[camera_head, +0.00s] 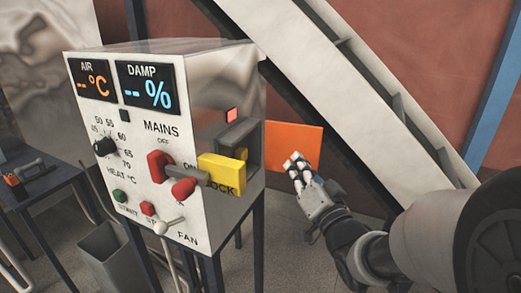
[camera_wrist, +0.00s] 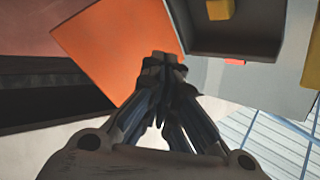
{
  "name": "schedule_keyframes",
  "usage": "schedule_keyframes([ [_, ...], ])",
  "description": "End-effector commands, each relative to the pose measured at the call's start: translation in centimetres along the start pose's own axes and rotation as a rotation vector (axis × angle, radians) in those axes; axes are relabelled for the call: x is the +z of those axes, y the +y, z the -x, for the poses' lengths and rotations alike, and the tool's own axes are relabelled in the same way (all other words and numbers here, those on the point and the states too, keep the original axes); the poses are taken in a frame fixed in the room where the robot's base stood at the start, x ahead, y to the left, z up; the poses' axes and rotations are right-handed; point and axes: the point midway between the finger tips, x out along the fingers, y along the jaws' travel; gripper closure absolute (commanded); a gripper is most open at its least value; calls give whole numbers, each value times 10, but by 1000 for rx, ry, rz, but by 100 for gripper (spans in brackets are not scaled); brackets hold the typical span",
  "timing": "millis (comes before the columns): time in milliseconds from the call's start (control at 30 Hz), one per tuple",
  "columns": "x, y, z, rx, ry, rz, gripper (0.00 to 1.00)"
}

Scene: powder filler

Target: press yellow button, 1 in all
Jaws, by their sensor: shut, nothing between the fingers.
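A powder machine cabinet (camera_head: 190,105) fills the left-middle of the head view. A small yellow button (camera_head: 241,154) shows inside the grey recess (camera_head: 237,134) on its right side. In the wrist view a yellow block (camera_wrist: 220,9), seemingly this button, sits in the grey recess (camera_wrist: 262,43) at the top. A larger yellow block (camera_head: 222,174), by the LOCK lettering, sticks out at the cabinet's front corner. My gripper (camera_head: 294,160) is shut and empty, right of the recess and apart from the button. Its fingertips (camera_wrist: 163,61) point toward the orange panel and recess in the wrist view.
An orange panel (camera_head: 293,142) stands out beside the recess, close to my fingers. A red MAINS switch (camera_head: 160,166) and its grey lever protrude from the front. A sloping pale beam (camera_head: 350,85) crosses behind. A bin (camera_head: 116,258) stands below left.

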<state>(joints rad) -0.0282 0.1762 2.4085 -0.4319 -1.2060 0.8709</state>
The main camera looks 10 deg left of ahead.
Motion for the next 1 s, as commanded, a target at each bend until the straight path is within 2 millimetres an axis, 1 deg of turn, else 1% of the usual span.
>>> schedule_keyframes([
  [233, 0, 0, 0, 1, 0, 1, 100],
  [367, 3, -4, -5, -1, -2, 1, 100],
  [800, 33, -34, -45, -1, -2, 2, 100],
  [1000, 42, -41, -57, 1, 0, 2, 100],
])
